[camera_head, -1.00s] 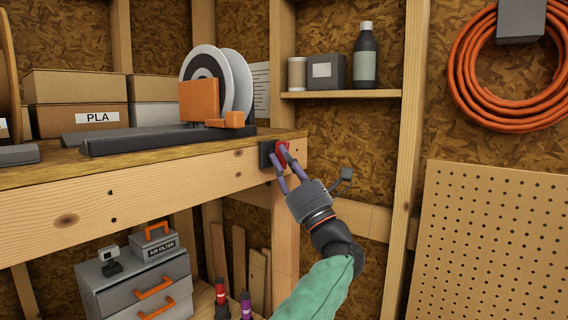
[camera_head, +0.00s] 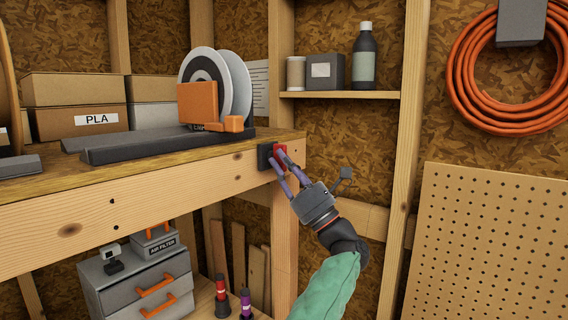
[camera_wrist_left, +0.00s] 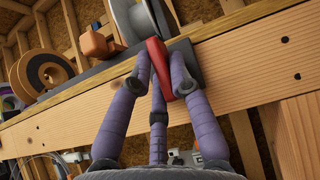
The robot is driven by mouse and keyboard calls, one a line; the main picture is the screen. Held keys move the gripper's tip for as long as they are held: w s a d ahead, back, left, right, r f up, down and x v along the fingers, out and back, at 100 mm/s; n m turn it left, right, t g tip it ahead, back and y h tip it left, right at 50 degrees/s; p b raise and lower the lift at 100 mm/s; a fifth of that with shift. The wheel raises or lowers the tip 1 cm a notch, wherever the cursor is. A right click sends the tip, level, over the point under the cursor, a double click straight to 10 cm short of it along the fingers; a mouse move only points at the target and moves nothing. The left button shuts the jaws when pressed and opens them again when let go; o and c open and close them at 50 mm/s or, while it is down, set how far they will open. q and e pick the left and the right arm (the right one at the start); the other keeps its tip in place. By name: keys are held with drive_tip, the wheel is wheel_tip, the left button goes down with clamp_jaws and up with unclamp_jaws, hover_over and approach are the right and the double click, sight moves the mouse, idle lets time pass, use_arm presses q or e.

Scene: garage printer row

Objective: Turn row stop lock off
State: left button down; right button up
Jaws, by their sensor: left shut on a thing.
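The row stop lock is a red handle (camera_head: 279,149) on a dark plate (camera_head: 264,155), mounted on the front wooden beam of the bench near its right end. In the left wrist view the red handle (camera_wrist_left: 157,62) stands slightly tilted, with the dark plate (camera_wrist_left: 186,64) behind it. My left gripper (camera_head: 281,166) has its purple fingers on the handle, and in the wrist view the fingertips (camera_wrist_left: 162,82) sit on either side of it. The fingers partly hide the handle in the head view. My right gripper is not in view.
The bench (camera_head: 130,205) carries a spool machine (camera_head: 200,100) and a PLA box (camera_head: 85,122). A grey drawer cabinet (camera_head: 145,285) stands below. A post (camera_head: 283,255) rises under the lock. A pegboard (camera_head: 490,250) and an orange hose (camera_head: 470,85) are at right.

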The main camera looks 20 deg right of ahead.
use_arm(q)
drive_tip(key=shift+f, duration=0.1)
drive_tip(key=c, duration=1.4)
unclamp_jaws()
drive_tip(key=v, duration=0.7)
drive_tip(key=shift+s+d+f, duration=0.1)
drive_tip(key=shift+d+f, duration=0.05)
